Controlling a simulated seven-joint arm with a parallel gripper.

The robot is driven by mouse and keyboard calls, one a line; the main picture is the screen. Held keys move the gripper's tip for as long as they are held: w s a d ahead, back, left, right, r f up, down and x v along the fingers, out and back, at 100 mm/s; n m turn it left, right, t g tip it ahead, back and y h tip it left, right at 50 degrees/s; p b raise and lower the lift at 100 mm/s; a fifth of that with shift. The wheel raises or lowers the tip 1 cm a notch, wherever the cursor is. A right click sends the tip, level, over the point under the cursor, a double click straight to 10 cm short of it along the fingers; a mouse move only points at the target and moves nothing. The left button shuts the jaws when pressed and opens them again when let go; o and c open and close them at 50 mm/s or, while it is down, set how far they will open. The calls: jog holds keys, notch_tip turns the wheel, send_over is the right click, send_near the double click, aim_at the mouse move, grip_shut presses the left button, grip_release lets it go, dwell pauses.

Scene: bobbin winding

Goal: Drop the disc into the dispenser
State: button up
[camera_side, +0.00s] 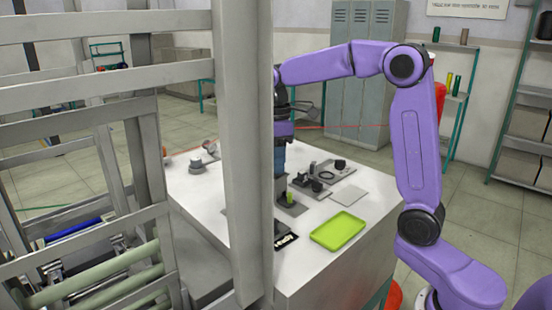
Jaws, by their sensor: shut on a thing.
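My gripper (281,185) points down over the white worktable (225,205), just right of a thick grey post that hides part of it. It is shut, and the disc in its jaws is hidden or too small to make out. Just right of it a small upright green and dark part (290,197) stands on a dark base plate. I cannot tell which fixture is the dispenser. A grey plate with dark fittings and a black ring (325,174) lies behind and to the right of my gripper.
A small white and dark device (197,163) stands at the table's left. The grey frame post (243,150) blocks the view of the table's middle.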

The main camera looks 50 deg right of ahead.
jog(key=shift+f, duration=0.1)
dwell(0.3)
jog(key=o, duration=0.9)
jog(key=shift+r, duration=3.5)
